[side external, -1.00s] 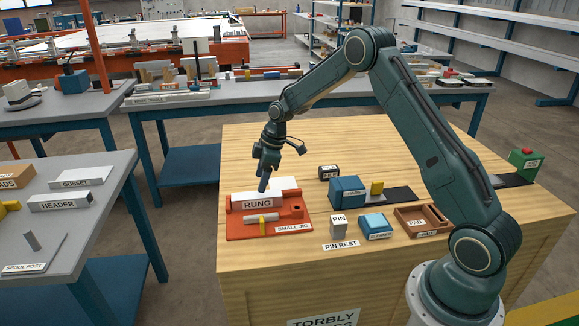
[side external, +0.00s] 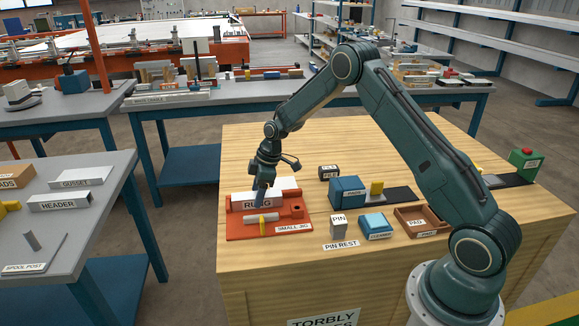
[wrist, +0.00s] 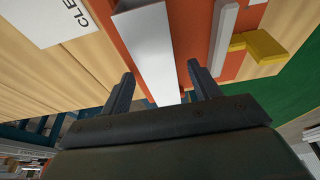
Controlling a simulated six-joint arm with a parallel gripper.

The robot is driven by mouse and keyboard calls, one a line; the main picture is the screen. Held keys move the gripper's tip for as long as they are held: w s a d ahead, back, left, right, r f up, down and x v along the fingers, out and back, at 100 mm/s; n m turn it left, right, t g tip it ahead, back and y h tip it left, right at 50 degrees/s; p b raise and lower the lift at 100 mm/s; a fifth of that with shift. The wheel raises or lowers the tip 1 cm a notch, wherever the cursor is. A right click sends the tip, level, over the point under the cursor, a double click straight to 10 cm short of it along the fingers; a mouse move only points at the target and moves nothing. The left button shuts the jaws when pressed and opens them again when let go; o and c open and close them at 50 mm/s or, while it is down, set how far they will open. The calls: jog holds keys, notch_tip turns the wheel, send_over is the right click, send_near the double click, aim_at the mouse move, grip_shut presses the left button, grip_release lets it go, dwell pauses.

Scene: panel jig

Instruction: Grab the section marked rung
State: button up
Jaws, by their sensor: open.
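The rung (side external: 240,203) is a pale grey-white bar with its name on the front face. It sits in the orange small jig (side external: 236,232) near the left edge of the wooden bench. My gripper (side external: 259,201) points down at the rung and covers part of its label. In the wrist view the rung (wrist: 148,45) runs between the two spread fingers of my open gripper (wrist: 160,70). Whether either finger touches it, I cannot tell.
A yellow clamp piece (side external: 262,218) lies on the jig just in front of the rung. To the right stand a pin block (side external: 338,226), a blue block (side external: 347,191) and a brown pad tray (side external: 408,228).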

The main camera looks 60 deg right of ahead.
jog(key=shift+c, duration=0.4)
jog(key=c, duration=1.1)
jog(key=shift+r, duration=0.1)
notch_tip(320, 180, up, 20)
jog(key=shift+f, duration=0.1)
